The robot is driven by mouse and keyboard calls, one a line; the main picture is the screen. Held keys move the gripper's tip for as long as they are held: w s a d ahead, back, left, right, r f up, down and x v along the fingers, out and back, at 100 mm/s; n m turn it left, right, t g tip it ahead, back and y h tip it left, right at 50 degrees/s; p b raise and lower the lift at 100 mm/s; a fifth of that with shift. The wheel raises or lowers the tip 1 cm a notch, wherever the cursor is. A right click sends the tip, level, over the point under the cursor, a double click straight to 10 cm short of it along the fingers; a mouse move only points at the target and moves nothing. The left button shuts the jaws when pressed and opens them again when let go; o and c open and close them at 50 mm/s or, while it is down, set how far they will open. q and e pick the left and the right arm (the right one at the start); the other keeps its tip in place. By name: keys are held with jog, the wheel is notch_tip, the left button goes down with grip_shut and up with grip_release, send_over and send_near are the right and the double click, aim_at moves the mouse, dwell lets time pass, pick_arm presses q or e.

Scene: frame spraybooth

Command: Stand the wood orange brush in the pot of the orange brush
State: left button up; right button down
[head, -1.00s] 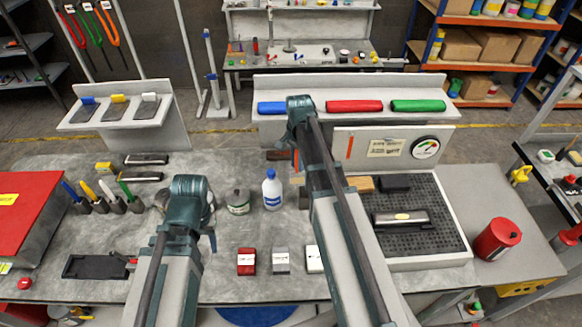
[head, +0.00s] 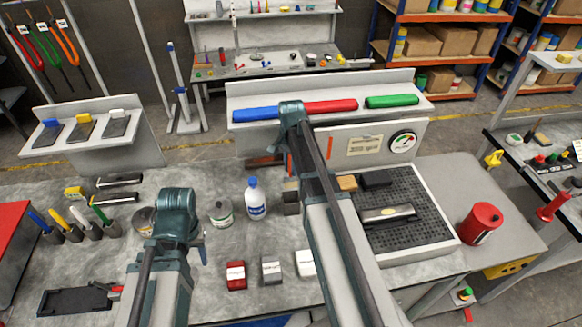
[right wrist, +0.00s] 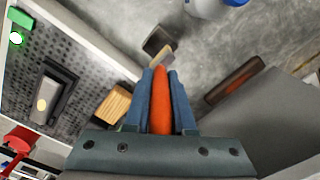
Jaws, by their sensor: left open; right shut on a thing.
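The wood orange brush shows as an orange handle (right wrist: 161,100) between the blue fingers of my right gripper (right wrist: 160,82), which is shut on it, in the right wrist view. A pale wood-coloured end shows just past the fingertips. A dark grey pot (right wrist: 158,40), seemingly that of the orange brush, stands just beyond this end; I cannot tell whether they touch. In the head view the pot (head: 291,199) stands right of the white bottle, partly behind my right arm. My left gripper (head: 203,250) is open, mostly hidden by its own wrist, over the bench.
A white bottle with a blue cap (head: 256,198) stands left of the pot. A grey can (head: 220,214) is further left. Several brushes in pots (head: 74,234) stand at the left. A perforated tray (head: 408,222) holds a dark block at the right. Small boxes (head: 235,275) lie in front.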

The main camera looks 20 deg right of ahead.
aim_at(291, 187)
jog(key=shift+f+b, duration=4.6)
jog(key=shift+f, duration=0.2)
jog(key=shift+f+b, duration=0.95)
jog(key=shift+f, duration=0.05)
jog(key=c, duration=0.7)
grip_release()
notch_tip(291, 187, up, 14)
jog(key=p, duration=1.4)
jog(key=shift+s+f, duration=0.1)
